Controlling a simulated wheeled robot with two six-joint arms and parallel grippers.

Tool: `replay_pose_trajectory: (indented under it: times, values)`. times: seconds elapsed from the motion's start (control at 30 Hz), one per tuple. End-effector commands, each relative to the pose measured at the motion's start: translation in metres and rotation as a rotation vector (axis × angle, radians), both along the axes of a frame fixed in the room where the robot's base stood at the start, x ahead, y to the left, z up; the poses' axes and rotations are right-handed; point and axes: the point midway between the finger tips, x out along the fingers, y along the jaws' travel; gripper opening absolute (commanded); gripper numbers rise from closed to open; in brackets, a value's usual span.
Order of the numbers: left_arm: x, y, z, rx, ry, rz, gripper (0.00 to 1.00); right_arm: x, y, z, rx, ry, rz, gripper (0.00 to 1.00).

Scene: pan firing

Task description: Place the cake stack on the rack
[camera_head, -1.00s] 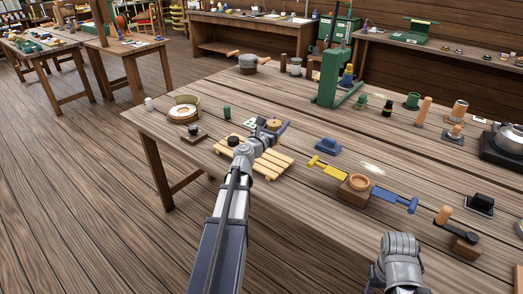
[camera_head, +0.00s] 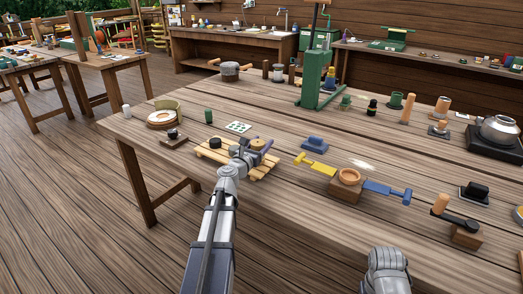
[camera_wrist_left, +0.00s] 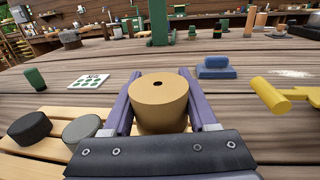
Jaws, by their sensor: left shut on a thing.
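The cake stack (camera_wrist_left: 160,100) is a tan cylinder with a small dark hole in its top. It stands upright between the purple fingers of my left gripper (camera_wrist_left: 163,110), which is shut on it. In the head view, the cake stack (camera_head: 257,144) and left gripper (camera_head: 256,150) are over the right part of the slatted wooden rack (camera_head: 262,172). I cannot tell whether the stack's hidden bottom touches the slats. In the left wrist view, the rack (camera_wrist_left: 47,158) shows at lower left. Part of my right arm shows at the bottom right of the head view, without its fingers.
A black disc (camera_wrist_left: 30,127) and a grey disc (camera_wrist_left: 82,131) sit on the rack, left of the stack. A green cylinder (camera_wrist_left: 35,79) and a dotted white card (camera_wrist_left: 90,81) lie beyond. A blue block (camera_head: 314,145) and yellow-handled tool (camera_head: 315,164) stand to the right.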

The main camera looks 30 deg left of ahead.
Motion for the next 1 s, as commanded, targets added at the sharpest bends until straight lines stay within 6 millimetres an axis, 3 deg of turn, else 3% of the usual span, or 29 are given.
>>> replay_pose_trajectory:
  times: [0.4,0.43,0.67,1.0]
  values:
    - [0.0000,0.0000,-0.0063,0.000,0.000,0.000,0.00,0.0000,0.0000,-0.0062,0.000,0.000,0.000,0.57]
    - [0.0000,-0.0001,-0.0045,0.000,0.000,0.000,0.62,0.0000,0.0000,-0.0045,0.000,0.000,0.000,0.57]
    - [0.0000,-0.0001,-0.0042,0.000,0.000,0.000,0.88,0.0000,0.0000,-0.0042,0.000,0.000,0.000,0.57]
    - [0.0000,0.0000,0.0015,0.000,0.000,0.000,0.89,0.0000,0.0000,0.0014,0.000,0.000,0.000,0.57]
